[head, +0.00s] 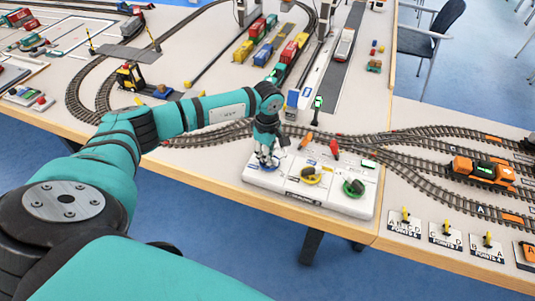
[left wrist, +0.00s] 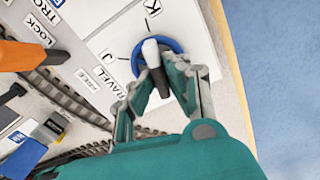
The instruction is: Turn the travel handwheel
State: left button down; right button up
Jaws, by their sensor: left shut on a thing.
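The travel handwheel (left wrist: 176,45) is the blue-rimmed wheel at the left end of the white control panel (head: 333,201). In the head view my left gripper (head: 267,158) reaches down over this wheel (head: 254,163) and partly hides it. In the left wrist view the left gripper (left wrist: 158,78) has its two fingers on either side of a grey and white grip piece (left wrist: 150,50) of the wheel, shut on it. Labels J, K and TRAVEL stand on the panel around the wheel. My right gripper is not in view.
A yellow handwheel (head: 312,176) and a green handwheel (head: 353,187) sit on the same panel to the right. An orange lever-like piece (left wrist: 22,55) shows at the wrist view's left edge. Model tracks (head: 400,142) run behind the panel. The table's front edge is close.

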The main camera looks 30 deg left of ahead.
pick_arm(q)
jog(key=n+b, duration=0.1)
jog(key=n, duration=0.5)
jog(key=shift+s+n+b, duration=0.15)
jog(key=shift+n+b, duration=0.25)
jog(key=n, duration=0.3)
jog(key=shift+s+d+b, duration=0.1)
jog(key=shift+b, duration=0.2)
jog(key=shift+n, duration=1.8)
jog(key=c, duration=1.4)
grip_release()
jog(key=shift+s+d, duration=0.1)
jog(key=shift+o, duration=0.2)
